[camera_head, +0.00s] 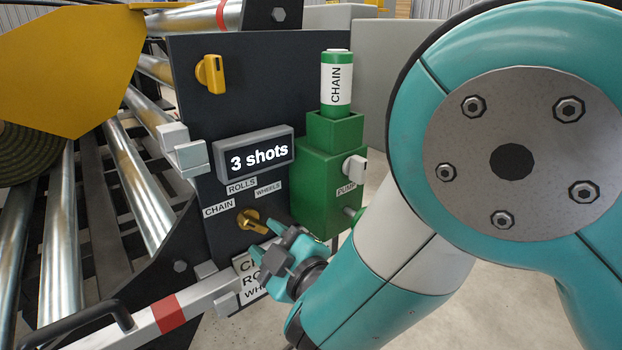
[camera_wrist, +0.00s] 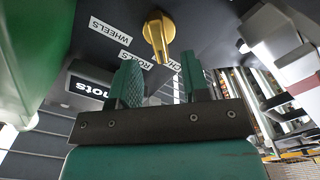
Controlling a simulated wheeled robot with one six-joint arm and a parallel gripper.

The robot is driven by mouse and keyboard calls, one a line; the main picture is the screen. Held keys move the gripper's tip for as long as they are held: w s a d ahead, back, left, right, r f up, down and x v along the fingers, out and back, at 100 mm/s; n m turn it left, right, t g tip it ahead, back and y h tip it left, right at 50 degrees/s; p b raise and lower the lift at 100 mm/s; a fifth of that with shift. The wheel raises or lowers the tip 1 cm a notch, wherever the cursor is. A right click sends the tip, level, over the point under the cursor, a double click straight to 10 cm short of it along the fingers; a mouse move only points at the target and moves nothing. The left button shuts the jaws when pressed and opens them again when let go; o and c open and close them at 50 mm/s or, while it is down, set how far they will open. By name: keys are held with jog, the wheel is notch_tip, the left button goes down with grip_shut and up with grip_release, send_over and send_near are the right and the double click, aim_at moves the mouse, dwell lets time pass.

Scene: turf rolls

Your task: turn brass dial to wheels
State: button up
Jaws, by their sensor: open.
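The brass dial (camera_head: 251,220) sits low on the dark panel, below the labels CHAIN (camera_head: 219,208), ROLLS (camera_head: 241,186) and WHEELS (camera_head: 268,190). In the wrist view, the dial (camera_wrist: 155,32) is ahead of the fingers, its handle pointing down in the picture near the ROLLS (camera_wrist: 137,62) and CHAIN labels; I cannot tell exactly which it marks. The WHEELS label (camera_wrist: 110,31) is off to the left. My gripper (camera_head: 269,240) is open just in front of the dial. Its fingers (camera_wrist: 160,68) straddle the handle's line in the picture; contact cannot be told.
A display reading "3 shots" (camera_head: 258,159) juts out above the labels. A green pump (camera_head: 332,185) with a CHAIN cartridge (camera_head: 336,78) stands close right. A yellow knob (camera_head: 211,74) is higher up. A striped bar (camera_head: 165,313) and metal rollers (camera_head: 140,185) lie left.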

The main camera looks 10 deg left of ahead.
aim_at(256, 228)
jog(key=p+x, duration=0.3)
jog(key=shift+w+r, duration=0.2)
jog(key=shift+r, duration=0.1)
jog(key=shift+w+a+f+p, duration=0.3)
jog(key=shift+w+a+p, duration=0.25)
jog(key=shift+a, duration=0.2)
jog(key=shift+s, duration=0.1)
grip_shut()
